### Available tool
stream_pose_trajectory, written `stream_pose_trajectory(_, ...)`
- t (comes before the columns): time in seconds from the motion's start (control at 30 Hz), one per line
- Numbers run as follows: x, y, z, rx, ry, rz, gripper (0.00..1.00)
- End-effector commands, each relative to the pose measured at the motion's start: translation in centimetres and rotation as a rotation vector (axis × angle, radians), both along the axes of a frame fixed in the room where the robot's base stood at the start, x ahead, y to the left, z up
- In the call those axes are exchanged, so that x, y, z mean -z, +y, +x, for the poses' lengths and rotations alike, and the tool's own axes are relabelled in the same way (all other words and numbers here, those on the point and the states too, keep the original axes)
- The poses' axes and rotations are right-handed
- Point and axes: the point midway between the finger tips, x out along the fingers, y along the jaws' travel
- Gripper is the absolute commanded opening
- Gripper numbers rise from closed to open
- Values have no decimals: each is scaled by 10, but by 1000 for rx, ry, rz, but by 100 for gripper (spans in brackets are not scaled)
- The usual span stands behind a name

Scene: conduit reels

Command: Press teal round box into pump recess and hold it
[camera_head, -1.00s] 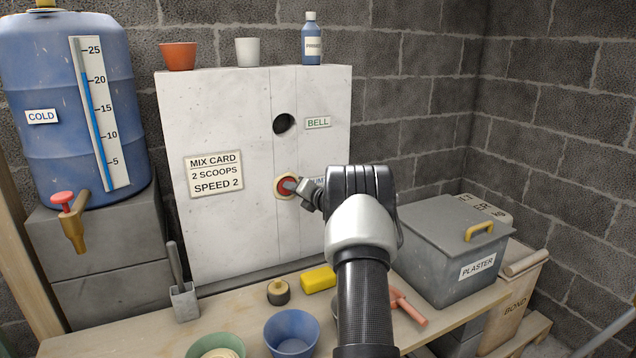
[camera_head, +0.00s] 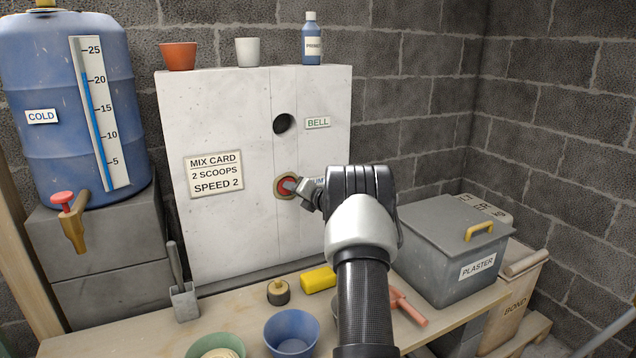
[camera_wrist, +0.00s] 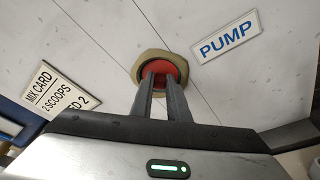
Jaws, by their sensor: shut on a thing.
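No teal round box shows in either view. A round red piece (camera_head: 284,187) with a tan ring (camera_head: 281,196) around it sits at the pump position on the white panel (camera_head: 225,130). In the wrist view the red piece (camera_wrist: 161,66) shows inside the tan ring (camera_wrist: 138,72), left of the PUMP sign (camera_wrist: 226,36). My gripper (camera_wrist: 160,77) has its two fingers close together, a narrow gap between them, with their tips at the red piece. In the head view my gripper (camera_head: 291,185) meets it from the right. The fingers hide its lower part, and its depth is unclear.
A dark round opening (camera_head: 284,123) beside the BELL sign (camera_head: 317,122) is above. Pots and a blue bottle (camera_head: 311,45) stand on the panel's top. The bench holds a blue bowl (camera_head: 291,333), a yellow block (camera_head: 318,279) and a grey PLASTER box (camera_head: 440,255).

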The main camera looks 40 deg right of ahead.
Motion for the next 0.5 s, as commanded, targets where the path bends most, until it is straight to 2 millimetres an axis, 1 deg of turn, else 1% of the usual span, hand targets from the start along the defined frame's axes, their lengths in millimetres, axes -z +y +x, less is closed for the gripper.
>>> stream_pose_trajectory(0.2, 0, 0, 0, -1, -1, 0, 0)
stream_pose_trajectory(0.23, 0, 0, 0, -1, -1, 0, 16)
stream_pose_trajectory(0.33, 0, 0, 0, -1, -1, 0, 33)
stream_pose_trajectory(0.37, 0, 0, 0, -1, -1, 0, 37)
stream_pose_trajectory(0.5, 0, 0, 0, 0, 0, 0, 37)
